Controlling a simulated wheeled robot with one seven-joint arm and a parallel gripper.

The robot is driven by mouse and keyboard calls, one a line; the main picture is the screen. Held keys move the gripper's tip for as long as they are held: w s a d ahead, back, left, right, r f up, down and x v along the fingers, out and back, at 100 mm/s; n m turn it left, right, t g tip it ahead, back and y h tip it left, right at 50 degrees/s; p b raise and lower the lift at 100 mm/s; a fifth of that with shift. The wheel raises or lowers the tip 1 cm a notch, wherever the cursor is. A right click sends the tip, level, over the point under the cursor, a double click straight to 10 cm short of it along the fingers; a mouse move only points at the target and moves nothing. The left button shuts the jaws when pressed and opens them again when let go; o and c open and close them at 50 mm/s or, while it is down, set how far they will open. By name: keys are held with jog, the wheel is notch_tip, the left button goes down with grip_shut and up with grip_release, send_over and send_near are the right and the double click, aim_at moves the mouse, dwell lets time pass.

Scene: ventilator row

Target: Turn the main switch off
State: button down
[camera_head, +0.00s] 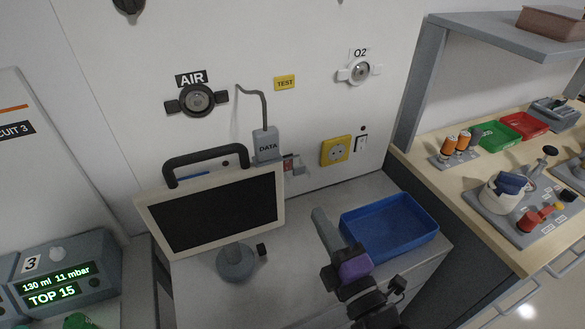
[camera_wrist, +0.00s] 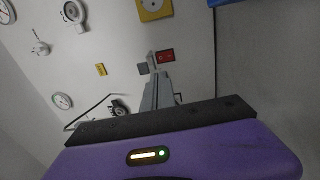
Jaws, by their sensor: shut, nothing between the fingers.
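A small red rocker switch (camera_head: 288,163) is on the white wall, low between the screen and the yellow socket. It also shows in the wrist view as a red rocker (camera_wrist: 165,56) with pale marks, just beyond and right of the fingertips. Which way it is tipped is too small to tell. My gripper (camera_head: 319,214) is shut and empty, its grey fingers pointing toward the wall over the worktop. In the wrist view the fingers (camera_wrist: 153,72) end close to the switch in the picture; contact cannot be told.
A screen (camera_head: 215,215) with a black handle stands left of my gripper. A blue tray (camera_head: 425,243) lies close to its right. A yellow socket (camera_head: 335,151), a white rocker (camera_head: 361,144) and a grey DATA box (camera_head: 266,146) are on the wall.

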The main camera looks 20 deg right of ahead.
jog(key=w+r+p, duration=0.1)
jog(key=w+p, duration=0.3)
jog(key=w, duration=0.9)
jog(key=shift+w+r, duration=0.35)
jog(key=shift+w, duration=0.05)
jog(key=shift+s+r+p, duration=0.1)
jog(key=shift+p, duration=0.3)
